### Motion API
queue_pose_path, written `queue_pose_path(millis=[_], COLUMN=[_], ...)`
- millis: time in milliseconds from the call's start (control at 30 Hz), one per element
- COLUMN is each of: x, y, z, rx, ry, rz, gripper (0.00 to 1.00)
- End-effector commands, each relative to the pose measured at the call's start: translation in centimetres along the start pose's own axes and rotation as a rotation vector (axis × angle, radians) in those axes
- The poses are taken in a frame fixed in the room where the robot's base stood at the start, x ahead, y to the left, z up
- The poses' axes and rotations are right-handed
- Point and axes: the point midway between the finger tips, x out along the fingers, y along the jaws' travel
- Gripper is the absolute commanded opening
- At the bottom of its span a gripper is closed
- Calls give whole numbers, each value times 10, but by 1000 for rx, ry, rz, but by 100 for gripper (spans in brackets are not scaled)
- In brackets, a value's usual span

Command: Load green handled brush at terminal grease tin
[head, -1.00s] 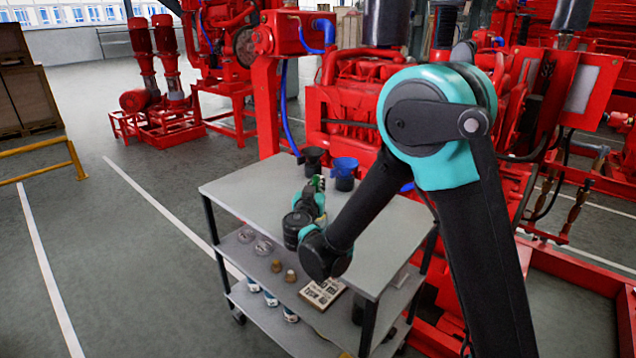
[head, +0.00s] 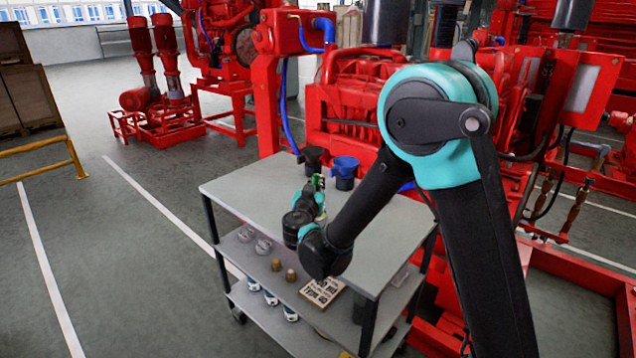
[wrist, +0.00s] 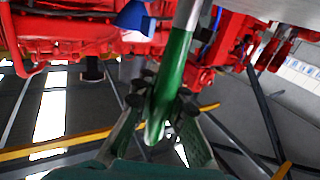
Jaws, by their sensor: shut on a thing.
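My gripper (wrist: 160,100) is shut on the green handle of the brush (wrist: 172,82) in the wrist view. The handle runs up from between the fingers to a grey metal part at the top edge; the bristles are out of view. In the head view my gripper (head: 317,186) is above the cart's top shelf, close in front of two cups. A black cup (head: 313,158) and a blue-rimmed cup (head: 344,172) stand at the shelf's far edge. I cannot tell which, if either, is the terminal grease tin.
The grey cart (head: 246,190) has lower shelves with small jars, brown pieces and a printed board (head: 321,292). A red engine (head: 360,95) stands close behind the cart. A yellow rail (head: 45,160) is at far left. The floor left of the cart is clear.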

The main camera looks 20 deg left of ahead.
Motion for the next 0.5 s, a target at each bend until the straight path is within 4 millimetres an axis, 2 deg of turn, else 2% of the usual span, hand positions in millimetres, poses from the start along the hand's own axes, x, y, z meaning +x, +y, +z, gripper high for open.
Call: queue_pose_path(millis=[500], x=[0], y=[0], z=[-38], rx=[-1], ry=[1], rz=[0], gripper=[0])
